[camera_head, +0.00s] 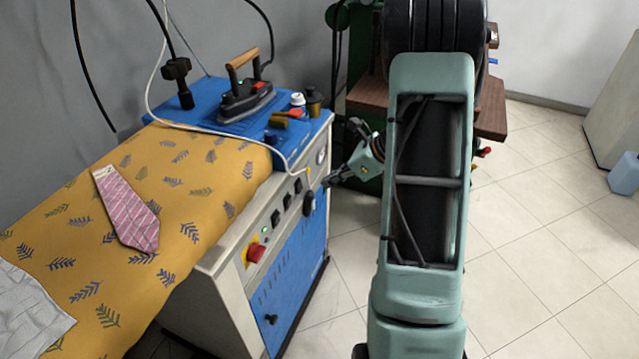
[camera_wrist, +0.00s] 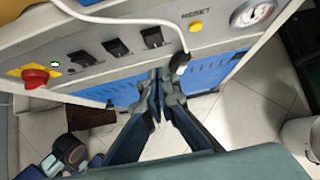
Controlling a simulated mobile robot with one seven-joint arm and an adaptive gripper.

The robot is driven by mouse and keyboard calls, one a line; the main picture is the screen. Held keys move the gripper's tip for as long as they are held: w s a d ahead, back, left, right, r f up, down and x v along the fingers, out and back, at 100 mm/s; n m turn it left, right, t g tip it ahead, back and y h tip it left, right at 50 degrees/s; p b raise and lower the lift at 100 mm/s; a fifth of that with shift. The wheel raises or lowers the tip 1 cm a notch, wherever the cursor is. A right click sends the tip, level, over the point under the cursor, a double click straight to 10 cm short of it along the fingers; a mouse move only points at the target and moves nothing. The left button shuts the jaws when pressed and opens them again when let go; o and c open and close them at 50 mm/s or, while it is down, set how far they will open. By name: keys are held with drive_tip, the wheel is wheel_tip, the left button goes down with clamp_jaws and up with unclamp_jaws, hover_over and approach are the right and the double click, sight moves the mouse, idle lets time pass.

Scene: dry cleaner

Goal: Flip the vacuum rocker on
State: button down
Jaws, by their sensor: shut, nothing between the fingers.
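Three black rockers sit in a row on the grey front panel (camera_wrist: 205,50) of the ironing station: a left one (camera_wrist: 82,58), a middle one (camera_wrist: 115,48) and a right one (camera_wrist: 153,37). They also show in the head view, the right one (camera_head: 298,186) nearest my gripper. I cannot read their labels, so I cannot tell which is the vacuum rocker. My gripper (camera_wrist: 158,80) is shut and empty, its tips just below the right rocker. I cannot tell whether they touch the panel. In the head view my gripper (camera_head: 328,182) is at the panel's right part.
A red knob (camera_wrist: 35,77) and a lit green lamp (camera_wrist: 55,66) are left of the rockers. A yellow reset button (camera_wrist: 196,26) and a gauge (camera_wrist: 252,12) are right. A white cord (camera_wrist: 110,19) crosses the panel. An iron (camera_head: 246,100) stands on top; a tie (camera_head: 127,212) lies on the board.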

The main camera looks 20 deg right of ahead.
sight(300, 187)
drive_tip(key=v, duration=0.6)
drive_tip(key=shift+r+p, duration=0.3)
drive_tip(key=shift+p, duration=0.15)
drive_tip(key=shift+f, duration=0.1)
drive_tip(key=shift+s+f, duration=0.1)
drive_tip(key=shift+f, duration=0.55)
drive_tip(key=w+a+r+b+x, duration=0.1)
drive_tip(key=b+x, duration=0.1)
drive_tip(key=x, duration=1.1)
drive_tip(key=shift+r+b, duration=0.25)
drive_tip(key=shift+b, duration=0.1)
